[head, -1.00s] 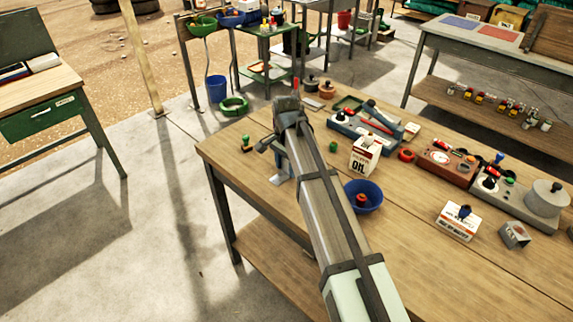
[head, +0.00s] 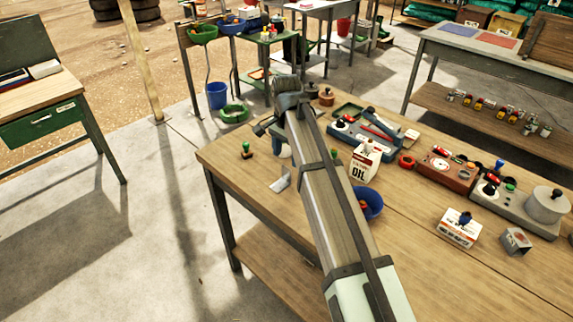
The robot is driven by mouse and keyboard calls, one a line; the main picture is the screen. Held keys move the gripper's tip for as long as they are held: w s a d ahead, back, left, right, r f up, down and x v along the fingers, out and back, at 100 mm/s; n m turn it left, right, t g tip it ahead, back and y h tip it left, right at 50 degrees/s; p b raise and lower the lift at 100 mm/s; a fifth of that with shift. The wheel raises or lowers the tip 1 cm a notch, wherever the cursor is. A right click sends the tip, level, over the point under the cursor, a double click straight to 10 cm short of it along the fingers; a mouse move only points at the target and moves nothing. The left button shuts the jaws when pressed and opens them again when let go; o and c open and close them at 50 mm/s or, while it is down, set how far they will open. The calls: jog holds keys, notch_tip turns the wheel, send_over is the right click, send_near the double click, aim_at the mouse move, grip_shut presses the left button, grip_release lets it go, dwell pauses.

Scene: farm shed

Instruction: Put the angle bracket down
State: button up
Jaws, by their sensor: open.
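The angle bracket (head: 281,180) looks like a small pale grey metal piece. It rests on the wooden workbench (head: 225,160), near the left edge in the head view, beside my arm. My gripper (head: 284,151) shows only as a small pale piece behind my arm, just above the bracket in the picture. The fingers are mostly hidden. The gripper is open and apart from the bracket.
An oil carton (head: 365,160) and a blue bowl (head: 370,203) stand right of my arm. The bench's front left is clear.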

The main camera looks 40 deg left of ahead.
jog(key=shift+r, duration=2.3)
